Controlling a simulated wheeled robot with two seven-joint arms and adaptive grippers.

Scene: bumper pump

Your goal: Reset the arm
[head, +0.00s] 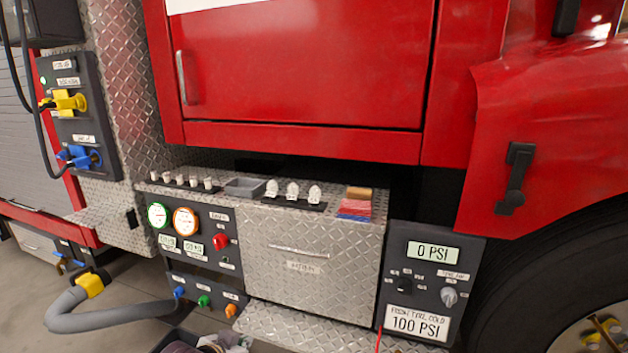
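Neither of my arms and neither gripper shows in the head view. In front of me is the side of a red fire truck (300,70) with a diamond-plate metal bumper box (310,250). A dark gauge panel (200,215) with two round dials, a red knob and labels is on its left. A dark pressure panel (432,270) on its right reads 0 PSI at the top and 100 PSI on a lower label, with a grey knob between.
On the bumper ledge are several small fittings, a grey tray (245,187), white nozzles (292,191) and a stack of coloured cloths (356,203). A grey hose (110,320) with a yellow coupling lies lower left. A bin (200,343) of cloths stands at the bottom. A tyre (560,270) is at right.

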